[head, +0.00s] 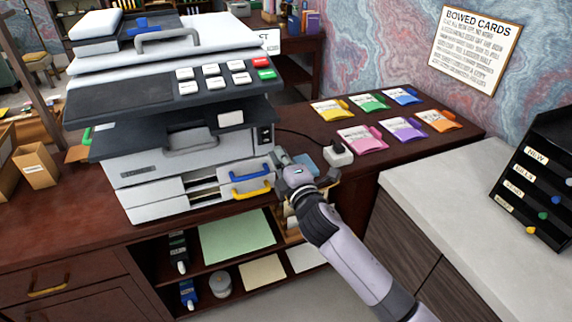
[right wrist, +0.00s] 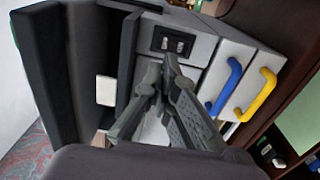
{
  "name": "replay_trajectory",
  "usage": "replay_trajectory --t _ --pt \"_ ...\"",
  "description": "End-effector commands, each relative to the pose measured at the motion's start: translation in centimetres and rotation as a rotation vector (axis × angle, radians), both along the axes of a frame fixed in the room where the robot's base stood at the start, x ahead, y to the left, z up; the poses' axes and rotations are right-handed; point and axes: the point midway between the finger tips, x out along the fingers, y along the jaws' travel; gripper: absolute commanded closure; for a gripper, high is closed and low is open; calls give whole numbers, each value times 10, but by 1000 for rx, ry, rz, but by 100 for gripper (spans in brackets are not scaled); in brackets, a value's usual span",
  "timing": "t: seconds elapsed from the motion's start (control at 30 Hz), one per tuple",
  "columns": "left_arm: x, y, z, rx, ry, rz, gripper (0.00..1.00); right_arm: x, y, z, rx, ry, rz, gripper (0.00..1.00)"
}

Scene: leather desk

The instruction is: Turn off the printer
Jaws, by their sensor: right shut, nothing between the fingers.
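The printer (head: 140,150) is a large grey and black machine on the dark wooden desk. Its sloped top panel (head: 215,82) has several white buttons, a red button (head: 260,62) and a green button (head: 265,74). A small black plate with two switches (head: 264,135) is on its front at the right; it shows up close in the right wrist view (right wrist: 173,42). My right gripper (head: 281,158) is shut and empty at the printer's right front corner, just below that plate. In the right wrist view its fingertips (right wrist: 166,72) are close to the plate; contact cannot be told.
A blue handle (head: 250,173) and a yellow handle (head: 252,191) stick out from drawers beside my right gripper. A white box with a cord (head: 338,153) sits to the right. Several coloured packets (head: 362,138) lie farther right; a shelf (head: 225,262) is below.

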Motion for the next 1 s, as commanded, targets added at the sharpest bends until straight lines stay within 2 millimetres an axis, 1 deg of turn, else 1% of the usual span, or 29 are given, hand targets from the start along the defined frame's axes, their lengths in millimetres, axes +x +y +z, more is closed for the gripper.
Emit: replay_trajectory --t 0.03,0.07,0.1,0.17,0.3,0.5,0.83,0.87,0.93,0.97,1.0 --pt "12 -1 0 -2 -18 0 60 -9 -3 0 -1 0 1 100" --pt "17 -1 0 -3 -26 0 60 -14 -4 1 -1 0 1 100" --pt "22 -2 0 -4 -34 0 60 -20 -6 1 -2 -1 2 100" --pt "23 -2 0 -4 -37 0 60 -27 -9 2 -2 -1 1 100" --pt "15 -2 -2 -3 -24 0 60 -37 -12 4 -2 0 1 100" --pt "1 -1 -3 -1 -4 0 60 -41 -13 5 -1 1 1 100" --pt "1 -1 -3 -1 -3 0 60 -41 -13 5 -1 1 1 100" --pt "1 -1 -3 -1 -3 0 60 -40 -13 4 0 3 0 100" --pt "2 -1 -3 -1 -5 0 60 -39 -15 -6 7 23 -5 100" --pt "3 -1 -3 -1 -5 0 60 -38 -17 -14 14 40 -9 100" --pt "3 -1 -3 -1 -6 0 60 -36 -21 -28 28 71 -17 100"
